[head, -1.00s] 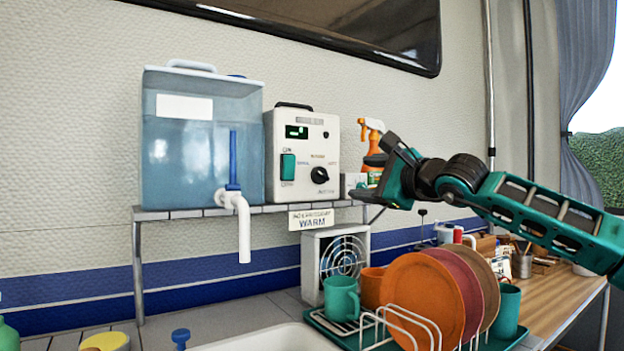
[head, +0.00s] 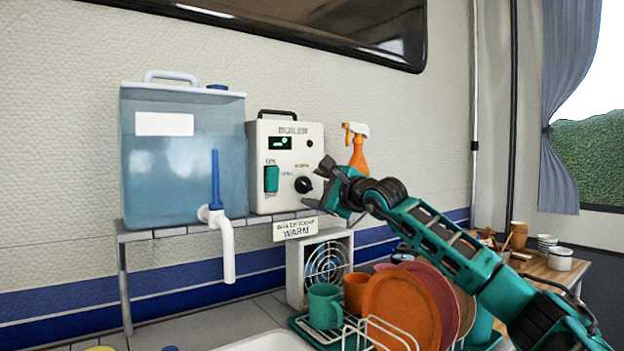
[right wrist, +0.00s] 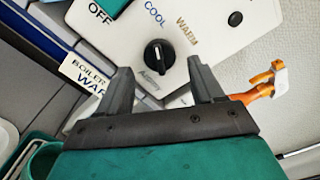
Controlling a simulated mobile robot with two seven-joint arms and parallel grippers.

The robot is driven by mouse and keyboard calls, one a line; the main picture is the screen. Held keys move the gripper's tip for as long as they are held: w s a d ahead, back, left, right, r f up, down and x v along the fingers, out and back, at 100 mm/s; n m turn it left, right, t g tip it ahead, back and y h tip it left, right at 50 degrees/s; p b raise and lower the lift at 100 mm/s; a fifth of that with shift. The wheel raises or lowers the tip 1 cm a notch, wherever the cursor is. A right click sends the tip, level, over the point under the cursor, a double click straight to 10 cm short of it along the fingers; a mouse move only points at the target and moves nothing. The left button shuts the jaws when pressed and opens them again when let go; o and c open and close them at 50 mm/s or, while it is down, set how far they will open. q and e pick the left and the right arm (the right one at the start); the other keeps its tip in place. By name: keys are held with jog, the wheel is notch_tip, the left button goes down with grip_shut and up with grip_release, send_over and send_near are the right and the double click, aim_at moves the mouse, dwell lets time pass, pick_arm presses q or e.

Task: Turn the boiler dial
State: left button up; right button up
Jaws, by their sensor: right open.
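The boiler (head: 288,165) is a white box with a small green display, a green switch and a black dial (head: 303,185) on its lower right front. In the right wrist view the dial (right wrist: 159,56) is a round black knob with a white mark pointing up, near COOL and WARM labels. My right gripper (head: 319,187) is just right of the dial in the head view. In the right wrist view it is open (right wrist: 160,80), with the dial showing between and beyond its two fingertips; contact cannot be told. My left gripper is not in view.
A blue water tank (head: 183,160) with a white tap stands left of the boiler on the shelf. An orange spray bottle (head: 357,150) stands to its right. Below are a small fan (head: 325,262) and a dish rack with plates (head: 400,308) and mugs.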

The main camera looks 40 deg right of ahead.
aim_at(305, 185)
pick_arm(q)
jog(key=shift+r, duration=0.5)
pick_arm(e)
jog(key=shift+w+d, duration=0.15)
jog(key=shift+w, duration=1.05)
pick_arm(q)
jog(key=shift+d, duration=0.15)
pick_arm(e)
jog(key=c, duration=1)
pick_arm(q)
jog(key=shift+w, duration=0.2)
pick_arm(e)
jog(key=shift+c, duration=0.2)
